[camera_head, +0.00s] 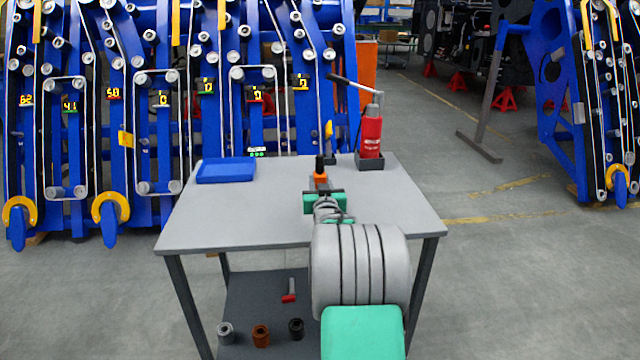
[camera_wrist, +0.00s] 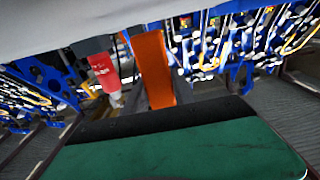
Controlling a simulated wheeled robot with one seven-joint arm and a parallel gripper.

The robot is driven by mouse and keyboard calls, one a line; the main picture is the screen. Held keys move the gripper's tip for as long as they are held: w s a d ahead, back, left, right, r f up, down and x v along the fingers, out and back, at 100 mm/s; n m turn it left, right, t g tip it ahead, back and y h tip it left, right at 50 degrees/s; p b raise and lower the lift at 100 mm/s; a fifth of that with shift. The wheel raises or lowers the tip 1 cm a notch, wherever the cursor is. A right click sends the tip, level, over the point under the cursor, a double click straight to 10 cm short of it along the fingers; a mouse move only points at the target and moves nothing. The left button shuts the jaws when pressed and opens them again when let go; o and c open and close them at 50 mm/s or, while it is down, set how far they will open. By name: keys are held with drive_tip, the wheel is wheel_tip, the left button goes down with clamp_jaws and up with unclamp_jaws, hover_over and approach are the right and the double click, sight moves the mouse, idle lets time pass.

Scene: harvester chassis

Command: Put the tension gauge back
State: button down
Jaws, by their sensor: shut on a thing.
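The tension gauge, an orange body (camera_head: 321,182) with a black upper part, is held upright over the back middle of the grey table. In the wrist view its orange body (camera_wrist: 152,68) stands between the fingers. My gripper (camera_head: 321,188) is shut on it, and the green hand hides its lower part. I cannot tell whether the gauge touches the tabletop. A blue tray (camera_head: 227,171) lies at the table's back left and looks empty.
A red bottle jack (camera_head: 371,134) with a long handle stands at the table's back right, also in the wrist view (camera_wrist: 104,72). The grey table (camera_head: 265,218) is mostly clear. Sockets and a red-headed tool (camera_head: 289,297) lie on the lower shelf. Blue harvester chassis (camera_head: 130,110) with numbered displays stand behind.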

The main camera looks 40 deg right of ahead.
drive_tip(key=shift+s+f+b, duration=0.1)
drive_tip(key=shift+f+b, duration=0.3)
drive_tip(key=shift+b, duration=0.1)
